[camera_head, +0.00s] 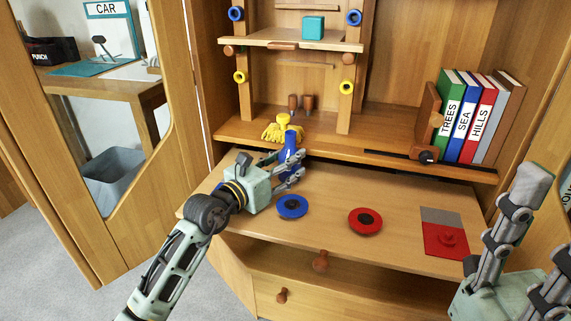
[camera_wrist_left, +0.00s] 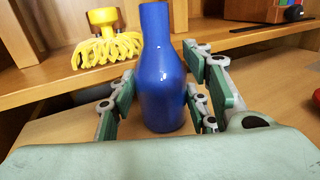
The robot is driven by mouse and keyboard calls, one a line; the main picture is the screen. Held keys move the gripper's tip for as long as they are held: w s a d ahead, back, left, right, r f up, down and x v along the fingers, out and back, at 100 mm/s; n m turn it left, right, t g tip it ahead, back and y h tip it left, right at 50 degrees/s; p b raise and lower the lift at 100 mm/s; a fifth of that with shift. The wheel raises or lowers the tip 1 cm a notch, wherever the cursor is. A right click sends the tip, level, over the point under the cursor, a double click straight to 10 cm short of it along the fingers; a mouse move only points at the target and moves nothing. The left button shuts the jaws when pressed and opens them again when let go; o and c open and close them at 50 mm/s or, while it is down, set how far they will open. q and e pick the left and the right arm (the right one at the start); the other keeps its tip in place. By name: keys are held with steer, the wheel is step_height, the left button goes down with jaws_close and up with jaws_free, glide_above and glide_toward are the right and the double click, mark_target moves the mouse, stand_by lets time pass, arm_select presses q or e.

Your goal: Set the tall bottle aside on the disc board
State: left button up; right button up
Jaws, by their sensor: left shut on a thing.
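The tall blue bottle (camera_head: 290,147) is upright between the fingers of my left gripper (camera_head: 297,175), near the back left of the wooden board (camera_head: 325,245). In the left wrist view the bottle (camera_wrist_left: 163,85) stands between both green finger pads, and the gripper (camera_wrist_left: 160,110) is shut on it. I cannot tell whether its base touches the board. A blue disc (camera_head: 292,206) and a red disc (camera_head: 365,221) lie on the board. My right gripper (camera_head: 532,235) is at the lower right, fingers spread, with nothing visible between them.
A yellow fringed object (camera_head: 277,130) sits on the ledge behind the bottle. Upright books (camera_head: 464,115) stand at the right of that ledge. A red and grey panel (camera_head: 444,236) lies at the board's right. The board between the discs is clear.

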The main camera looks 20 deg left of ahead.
arm_select(q)
steer(key=o, duration=1.3)
steer(key=shift+f, duration=0.15)
steer(key=shift+o, duration=0.2)
